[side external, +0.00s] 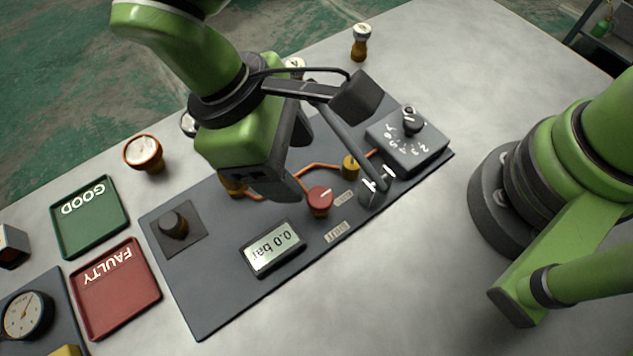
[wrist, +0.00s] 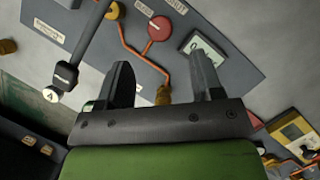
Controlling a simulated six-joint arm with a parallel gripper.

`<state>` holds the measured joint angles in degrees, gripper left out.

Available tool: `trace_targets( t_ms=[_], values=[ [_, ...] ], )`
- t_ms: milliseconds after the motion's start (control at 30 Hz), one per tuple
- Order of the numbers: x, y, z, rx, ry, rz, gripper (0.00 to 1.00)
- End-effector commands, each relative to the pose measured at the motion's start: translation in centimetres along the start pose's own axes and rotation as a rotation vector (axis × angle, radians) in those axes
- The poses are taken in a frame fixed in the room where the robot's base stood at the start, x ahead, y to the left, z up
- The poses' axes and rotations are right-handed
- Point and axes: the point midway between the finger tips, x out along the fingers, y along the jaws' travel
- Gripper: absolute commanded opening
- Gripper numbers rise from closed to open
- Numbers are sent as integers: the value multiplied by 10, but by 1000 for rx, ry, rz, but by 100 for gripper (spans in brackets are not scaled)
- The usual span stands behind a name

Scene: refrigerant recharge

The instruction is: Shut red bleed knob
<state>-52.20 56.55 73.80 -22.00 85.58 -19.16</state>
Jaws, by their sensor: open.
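The red bleed knob (side external: 320,201) stands on the dark grey panel (side external: 215,285), with a pale pointer line on its top. In the wrist view the red knob (wrist: 159,28) lies beyond my fingertips, apart from both. My gripper (side external: 280,172) is open and empty, close to the knob on its left in the side view. In the wrist view the two dark fingers of my gripper (wrist: 162,75) are spread, with an orange pipe and a brass fitting (wrist: 163,95) seen between them. How high the fingertips are above the panel is hard to tell.
A display (side external: 272,247) reading 0.0 bar sits beside the knob. A brass fitting (side external: 350,167), a lever (side external: 372,190) and a numbered dial box (side external: 407,138) stand to the right. A black knob (side external: 173,224) and green (side external: 90,217) and red (side external: 115,288) trays lie left.

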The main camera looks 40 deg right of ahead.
Motion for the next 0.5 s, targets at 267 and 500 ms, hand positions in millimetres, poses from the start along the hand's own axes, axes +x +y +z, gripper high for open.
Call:
trace_targets(
  t_ms=[267,500],
  values=[
    [53,0,1,0,-5,0,60],
    [75,0,0,1,0,-1,60]
  ],
)
